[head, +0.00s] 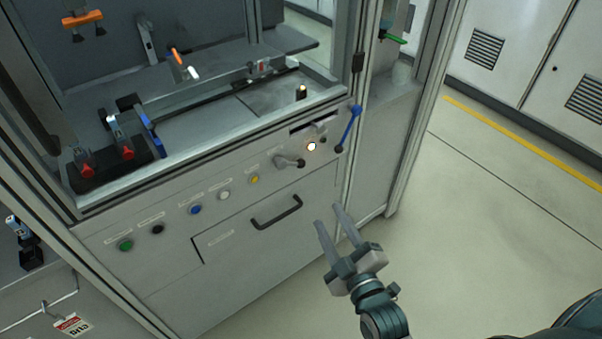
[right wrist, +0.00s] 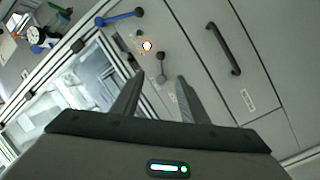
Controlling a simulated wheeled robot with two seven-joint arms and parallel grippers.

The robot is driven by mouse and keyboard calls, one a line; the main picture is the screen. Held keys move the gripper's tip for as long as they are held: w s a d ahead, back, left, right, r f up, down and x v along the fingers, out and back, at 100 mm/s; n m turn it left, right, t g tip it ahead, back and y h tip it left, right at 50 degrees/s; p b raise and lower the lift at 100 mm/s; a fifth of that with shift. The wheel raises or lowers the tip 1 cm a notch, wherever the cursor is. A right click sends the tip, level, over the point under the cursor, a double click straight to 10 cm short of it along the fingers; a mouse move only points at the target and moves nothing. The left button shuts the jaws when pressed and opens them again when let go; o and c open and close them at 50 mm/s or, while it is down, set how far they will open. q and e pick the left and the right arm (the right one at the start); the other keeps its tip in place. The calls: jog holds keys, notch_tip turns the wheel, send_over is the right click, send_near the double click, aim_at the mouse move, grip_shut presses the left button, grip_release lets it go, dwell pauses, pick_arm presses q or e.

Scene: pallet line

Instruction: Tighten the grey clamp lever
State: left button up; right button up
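The grey clamp lever (head: 290,162) sits on the grey front panel of the machine, right of the yellow button and left of a lit white button. In the right wrist view the grey clamp lever (right wrist: 161,68) shows beyond the fingertips, between them in the picture. My right gripper (head: 329,215) is open and empty, in front of the panel, below and right of the lever and apart from it. The open fingers also show in the right wrist view (right wrist: 159,79). My left gripper is in neither view.
A blue-handled lever (head: 348,128) stands right of the lit button (head: 311,147). A dark drawer handle (head: 277,212) juts out below the grey lever. Coloured buttons (head: 195,210) line the panel to the left. Open floor (head: 480,220) lies to the right.

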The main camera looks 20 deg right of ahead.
aim_at(302, 167)
jog(key=shift+w, duration=0.1)
jog(key=w, duration=1)
jog(key=w+a+p, duration=0.1)
jog(key=w, duration=0.4)
jog(key=shift+w, duration=0.3)
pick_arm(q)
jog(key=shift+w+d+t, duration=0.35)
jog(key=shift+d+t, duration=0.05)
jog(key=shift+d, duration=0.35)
pick_arm(e)
jog(key=shift+w, duration=0.75)
grip_shut()
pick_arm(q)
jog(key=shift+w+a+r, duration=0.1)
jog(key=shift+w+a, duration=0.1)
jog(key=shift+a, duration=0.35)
